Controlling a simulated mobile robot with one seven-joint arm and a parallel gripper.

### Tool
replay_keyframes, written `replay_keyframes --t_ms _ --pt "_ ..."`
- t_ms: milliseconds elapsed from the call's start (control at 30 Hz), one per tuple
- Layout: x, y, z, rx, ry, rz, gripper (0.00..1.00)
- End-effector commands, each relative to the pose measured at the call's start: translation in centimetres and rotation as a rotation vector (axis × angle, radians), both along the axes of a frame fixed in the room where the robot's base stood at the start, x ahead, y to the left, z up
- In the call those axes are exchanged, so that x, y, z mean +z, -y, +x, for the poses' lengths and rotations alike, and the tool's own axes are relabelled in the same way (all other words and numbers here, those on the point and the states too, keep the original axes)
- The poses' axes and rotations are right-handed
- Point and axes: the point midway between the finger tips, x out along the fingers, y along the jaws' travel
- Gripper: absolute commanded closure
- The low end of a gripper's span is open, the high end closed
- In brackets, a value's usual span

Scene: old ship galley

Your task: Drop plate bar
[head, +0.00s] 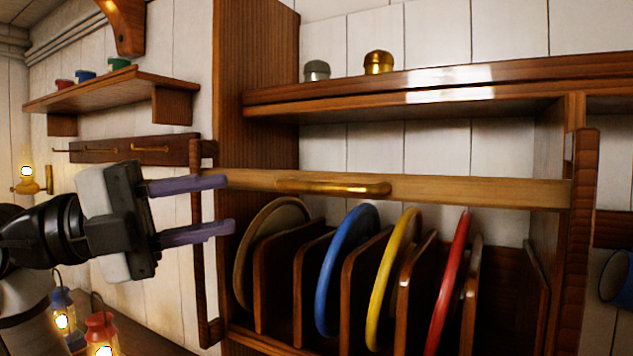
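The plate bar (430,190) is a pale wooden bar lying across the front of the plate rack, above the plates. A brass handle (335,187) is fixed to its front, left of its middle. The bar's ends meet dark wooden side rails, the left one (198,270) and the right one (578,240). My gripper (228,205) is at the left, its two purple fingers apart, one above the other. The fingers point right toward the bar's left end, and the handle is farther right. Nothing shows between the fingers; whether they touch the bar or left rail cannot be told.
Brown, blue (345,270), yellow (393,280) and red (449,285) plates stand upright between wooden dividers. A shelf above holds a grey pot (316,70) and a brass pot (378,62). Blue and red (101,335) lanterns stand at the lower left.

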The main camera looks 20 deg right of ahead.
Motion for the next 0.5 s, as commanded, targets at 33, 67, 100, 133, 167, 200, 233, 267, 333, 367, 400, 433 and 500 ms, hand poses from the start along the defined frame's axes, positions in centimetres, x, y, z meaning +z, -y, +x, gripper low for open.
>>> replay_keyframes --t_ms 33,67,100,133,167,200,233,267,333,367,400,433,500 --pt "0.4 1.0 -0.1 -0.002 0.0 0.002 0.66" --pt "0.5 1.5 -0.1 -0.002 0.0 0.002 0.66" --pt "0.7 2.3 0.0 0.0 0.0 0.001 0.66" --pt "0.7 3.0 0.0 -0.001 -0.001 0.001 0.66" --pt "0.8 3.7 -0.1 -0.002 -0.002 0.001 0.66" --pt "1.0 4.5 -0.1 -0.001 -0.001 0.0 0.66" --pt "1.1 5.2 -0.1 0.0 -0.002 0.001 0.66" --pt "1.2 5.8 -0.1 -0.001 -0.002 0.001 0.66" --pt "1.4 7.3 -0.1 0.0 -0.003 0.0 0.66" --pt "1.5 7.9 -0.1 0.0 -0.003 0.001 0.66" --pt "1.6 8.6 -0.1 0.0 -0.003 -0.001 0.66" --pt "1.6 9.1 -0.1 0.0 -0.003 -0.001 0.66" --pt "1.7 10.2 -0.2 0.0 -0.003 -0.001 0.66"
